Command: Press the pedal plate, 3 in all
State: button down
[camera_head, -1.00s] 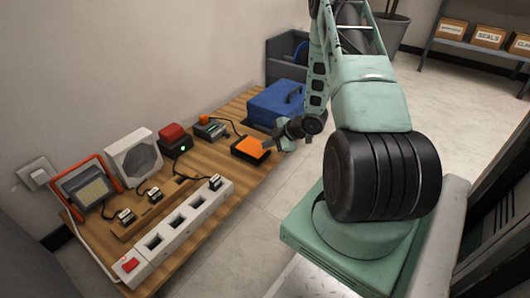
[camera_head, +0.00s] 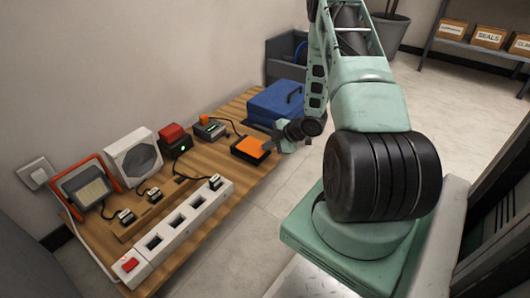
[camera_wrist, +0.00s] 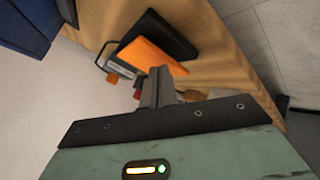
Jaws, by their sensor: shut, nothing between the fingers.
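The pedal plate (camera_head: 251,147) is an orange panel on a black base, lying on the wooden bench toward its right end. It also shows in the wrist view (camera_wrist: 150,56). My gripper (camera_head: 269,145) is shut and empty, at the right edge of the orange plate in the head view. In the wrist view the closed fingertips (camera_wrist: 160,72) overlap the orange plate's near edge. I cannot tell whether they touch it.
A blue toolbox (camera_head: 276,104) stands just beyond the pedal. Left along the bench are a red-topped box with a green light (camera_head: 175,140), a white speaker-like unit (camera_head: 133,158), a work lamp (camera_head: 86,188) and a white power strip (camera_head: 179,228).

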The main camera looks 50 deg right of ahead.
jog(key=shift+f+b, duration=0.45)
jog(key=shift+f, duration=0.45)
dwell(0.8)
jog(key=shift+r, duration=0.1)
dwell(0.5)
jog(key=shift+r+p, duration=1.3)
notch_tip(320, 180, up, 5)
jog(key=p, duration=0.4)
jog(key=shift+p, duration=0.4)
